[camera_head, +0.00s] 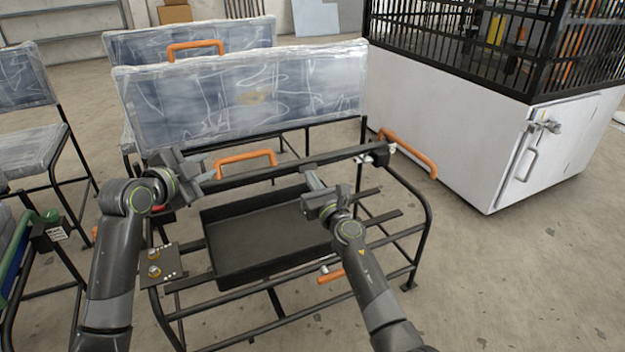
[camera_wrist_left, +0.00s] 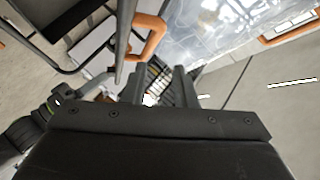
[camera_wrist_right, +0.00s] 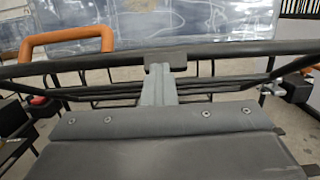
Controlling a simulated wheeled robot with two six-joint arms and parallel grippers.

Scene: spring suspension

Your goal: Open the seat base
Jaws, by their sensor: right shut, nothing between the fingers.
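The seat frame (camera_head: 415,190) is black tubing around a dark open tray (camera_head: 265,235). A plastic-wrapped panel (camera_head: 240,95) stands upright behind it. An orange handle (camera_head: 246,158) sits at the rear crossbar (camera_head: 310,160) and also shows in the right wrist view (camera_wrist_right: 65,40). My left gripper (camera_head: 208,170) is near the left end of that crossbar, its fingers apart and empty in the left wrist view (camera_wrist_left: 163,85). My right gripper (camera_head: 312,180) is above the tray's right side. Its fingers are together, pointing at the crossbar; contact with it is unclear.
An orange handle (camera_head: 408,150) runs along the right armrest, and another (camera_head: 330,276) is low at the front. A plate with knobs (camera_head: 165,265) is at the left. A white cabinet with a black cage (camera_head: 450,130) stands at the right. Open floor lies at the lower right.

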